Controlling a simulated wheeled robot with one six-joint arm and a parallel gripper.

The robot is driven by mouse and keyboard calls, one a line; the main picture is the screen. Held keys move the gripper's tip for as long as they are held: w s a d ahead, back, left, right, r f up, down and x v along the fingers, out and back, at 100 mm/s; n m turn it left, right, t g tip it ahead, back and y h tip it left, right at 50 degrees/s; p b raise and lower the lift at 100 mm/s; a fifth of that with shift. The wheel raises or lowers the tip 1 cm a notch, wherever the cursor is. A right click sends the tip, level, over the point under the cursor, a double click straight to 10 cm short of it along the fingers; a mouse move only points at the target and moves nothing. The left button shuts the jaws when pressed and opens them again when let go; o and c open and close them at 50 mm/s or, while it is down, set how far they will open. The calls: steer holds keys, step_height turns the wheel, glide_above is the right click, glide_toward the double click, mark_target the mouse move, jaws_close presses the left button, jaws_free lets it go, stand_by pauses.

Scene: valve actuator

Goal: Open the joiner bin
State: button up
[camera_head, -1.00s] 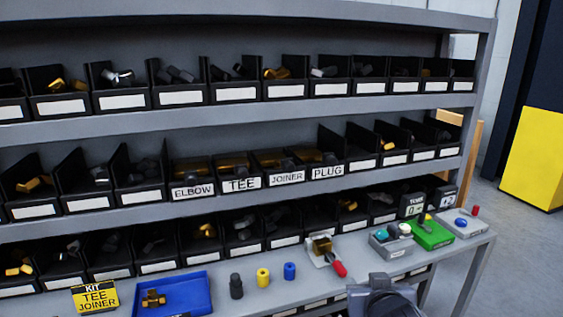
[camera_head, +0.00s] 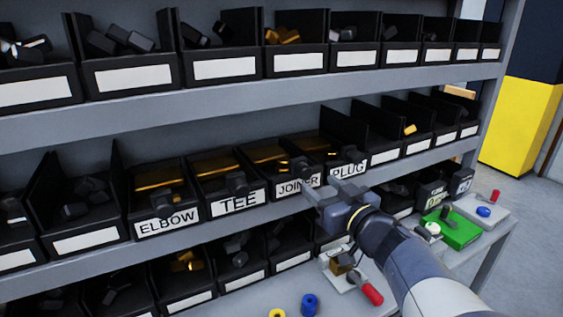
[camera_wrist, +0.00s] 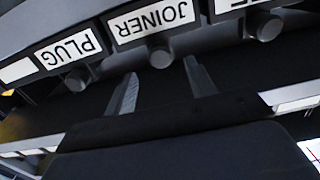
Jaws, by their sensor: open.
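The joiner bin (camera_head: 258,178) is a black bin on the middle shelf, between the TEE bin (camera_head: 225,190) and the PLUG bin (camera_head: 345,158). An amber panel shows across its top. Its white JOINER label shows upside down in the wrist view (camera_wrist: 150,22), with a dark round knob (camera_wrist: 160,56) at the bin's front edge. My gripper (camera_head: 322,187) is open and empty, in front of the JOINER and PLUG labels. In the wrist view its fingers (camera_wrist: 160,88) point toward the joiner knob, one on each side, apart from it. In the head view the gripper partly hides the labels.
The ELBOW bin (camera_head: 165,205) stands left of TEE. Open bins fill the upper and lower shelves.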

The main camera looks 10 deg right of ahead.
mark_target(300, 168)
steer(key=x, duration=0.9)
steer(key=shift+w+a+f, duration=0.1)
steer(key=shift+w+a, duration=0.05)
steer(key=shift+w, duration=0.15)
steer(key=shift+c, duration=0.3)
jaws_close()
